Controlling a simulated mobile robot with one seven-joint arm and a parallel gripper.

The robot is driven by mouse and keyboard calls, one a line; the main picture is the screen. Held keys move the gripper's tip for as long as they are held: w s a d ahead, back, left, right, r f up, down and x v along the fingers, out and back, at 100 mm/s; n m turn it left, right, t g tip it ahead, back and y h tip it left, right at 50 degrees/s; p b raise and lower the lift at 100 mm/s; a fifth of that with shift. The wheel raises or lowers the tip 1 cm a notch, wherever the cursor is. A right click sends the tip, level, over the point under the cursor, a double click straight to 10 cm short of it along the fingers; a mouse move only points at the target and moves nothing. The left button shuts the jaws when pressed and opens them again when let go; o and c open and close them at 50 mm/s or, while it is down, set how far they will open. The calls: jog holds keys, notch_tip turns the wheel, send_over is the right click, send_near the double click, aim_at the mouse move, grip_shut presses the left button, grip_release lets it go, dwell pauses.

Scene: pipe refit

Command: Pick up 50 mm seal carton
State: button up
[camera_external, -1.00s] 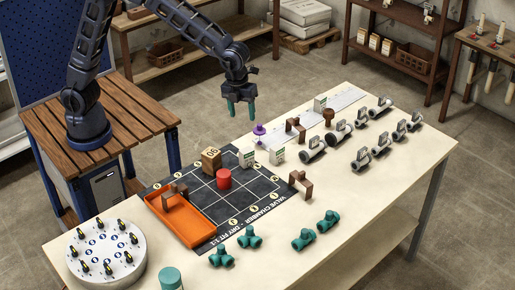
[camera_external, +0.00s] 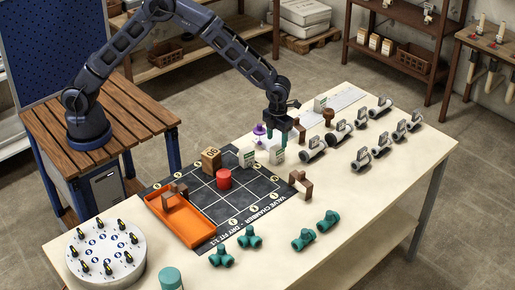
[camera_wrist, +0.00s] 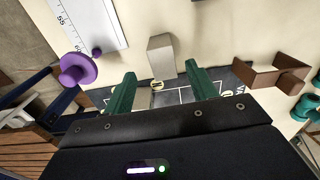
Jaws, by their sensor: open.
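My gripper (camera_external: 285,139) is low over the table, just above and behind the first carton. In the wrist view a pale carton (camera_wrist: 161,58), apparently that same one, lies ahead between the lines of the two green fingers (camera_wrist: 162,89). The fingers are wide apart with nothing between them.
A purple knobbed piece (camera_wrist: 78,70) stands left of the carton in the wrist view, near a white ruler (camera_wrist: 92,22). A brown bracket (camera_wrist: 270,78) is to the right.

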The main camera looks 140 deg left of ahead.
aim_at(277, 154)
jog(key=f, duration=0.8)
jog(key=shift+w+d+f, duration=0.1)
jog(key=shift+w, duration=0.1)
jog(key=c, duration=1.1)
